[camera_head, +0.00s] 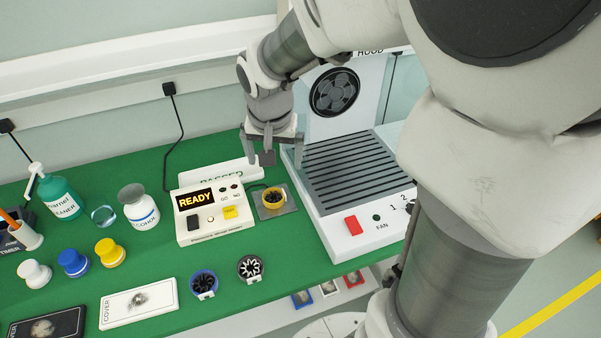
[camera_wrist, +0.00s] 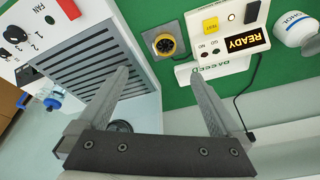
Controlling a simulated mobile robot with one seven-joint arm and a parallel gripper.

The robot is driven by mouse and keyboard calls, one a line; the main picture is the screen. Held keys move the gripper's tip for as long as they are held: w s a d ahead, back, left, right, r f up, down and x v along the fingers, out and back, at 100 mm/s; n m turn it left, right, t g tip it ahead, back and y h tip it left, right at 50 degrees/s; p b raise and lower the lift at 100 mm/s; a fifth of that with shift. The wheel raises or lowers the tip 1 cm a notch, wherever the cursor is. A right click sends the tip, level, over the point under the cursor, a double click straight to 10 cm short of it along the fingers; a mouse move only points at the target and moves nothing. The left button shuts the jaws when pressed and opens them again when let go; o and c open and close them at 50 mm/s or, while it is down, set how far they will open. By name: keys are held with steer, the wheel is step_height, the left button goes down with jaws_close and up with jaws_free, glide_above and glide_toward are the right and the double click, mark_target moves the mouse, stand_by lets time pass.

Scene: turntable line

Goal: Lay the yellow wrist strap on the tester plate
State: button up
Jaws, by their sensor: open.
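The yellow wrist strap (camera_head: 273,197), a yellow ring with a dark coil inside, lies on the grey tester plate (camera_head: 267,214). In the wrist view the strap (camera_wrist: 165,44) also lies within the edges of the plate (camera_wrist: 172,27). The tester (camera_head: 215,222), a cream box with a lit READY display and a yellow button, stands just left of the plate. My gripper (camera_head: 269,156) is open and empty, above and behind the strap and apart from it. In the wrist view the open fingers (camera_wrist: 160,77) have nothing between them.
A fume hood (camera_head: 345,240) with a slatted bed stands close right of the plate. A white PASSED tray (camera_head: 222,176) is behind the tester. Bottles and lidded jars (camera_head: 110,252) stand left.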

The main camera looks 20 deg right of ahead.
steer(key=s+r+n+t, duration=0.1)
steer(key=s+r, duration=0.3)
steer(key=s, duration=0.4)
steer(key=s+r+n+t, duration=0.1)
steer(key=s+r+n, duration=0.3)
steer(key=s, duration=0.5)
steer(key=shift+d+r+y, duration=0.35)
steer(key=shift+y, duration=0.05)
